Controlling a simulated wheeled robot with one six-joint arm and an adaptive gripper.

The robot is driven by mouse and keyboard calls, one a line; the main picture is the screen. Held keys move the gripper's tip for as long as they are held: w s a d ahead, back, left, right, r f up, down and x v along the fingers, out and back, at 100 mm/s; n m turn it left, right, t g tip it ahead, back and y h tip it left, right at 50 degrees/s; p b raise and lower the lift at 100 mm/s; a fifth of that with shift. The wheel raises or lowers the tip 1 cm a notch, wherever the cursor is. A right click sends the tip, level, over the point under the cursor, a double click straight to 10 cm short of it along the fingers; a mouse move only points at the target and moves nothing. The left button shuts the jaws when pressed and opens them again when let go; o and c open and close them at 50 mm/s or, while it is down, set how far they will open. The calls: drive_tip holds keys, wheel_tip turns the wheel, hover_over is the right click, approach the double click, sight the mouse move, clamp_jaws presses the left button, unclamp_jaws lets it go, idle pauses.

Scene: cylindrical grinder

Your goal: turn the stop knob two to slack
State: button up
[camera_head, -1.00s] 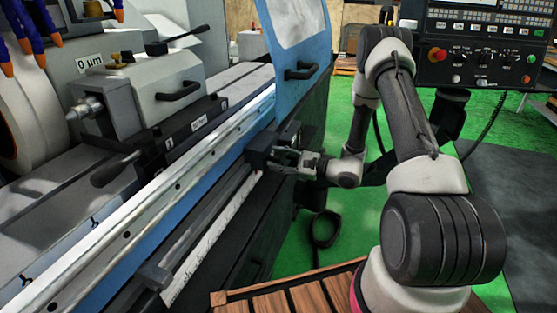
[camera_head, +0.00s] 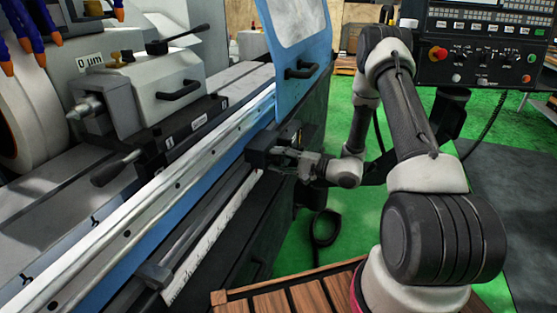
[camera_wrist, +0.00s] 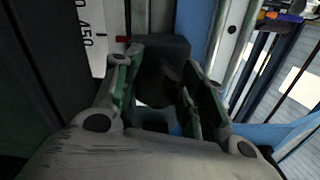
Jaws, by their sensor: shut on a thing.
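The stop block with its dark knob sits on the rail along the machine's front; I take this knob for stop knob two. The block (camera_head: 262,152) is by the lower end of the blue door. In the wrist view the block (camera_wrist: 180,46) is beyond the fingers, and the round black knob (camera_wrist: 157,82) is between them. My gripper (camera_head: 284,160) reaches the block from the right. In the wrist view my gripper (camera_wrist: 161,90) is shut on the knob, one finger each side. The knob's turned angle cannot be read.
A second stop block (camera_head: 153,276) sits lower on the same rail. A white scale (camera_head: 212,240) runs along the rail. The blue door (camera_head: 297,45) with its black handle (camera_head: 301,71) stands just above my gripper. A control panel (camera_head: 480,52) is at the upper right.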

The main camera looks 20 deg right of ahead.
idle(0.3)
drive_tip(key=o, duration=1)
drive_tip(key=shift+o, duration=0.2)
drive_tip(key=shift+d, duration=0.1)
drive_tip(key=v, duration=1.2)
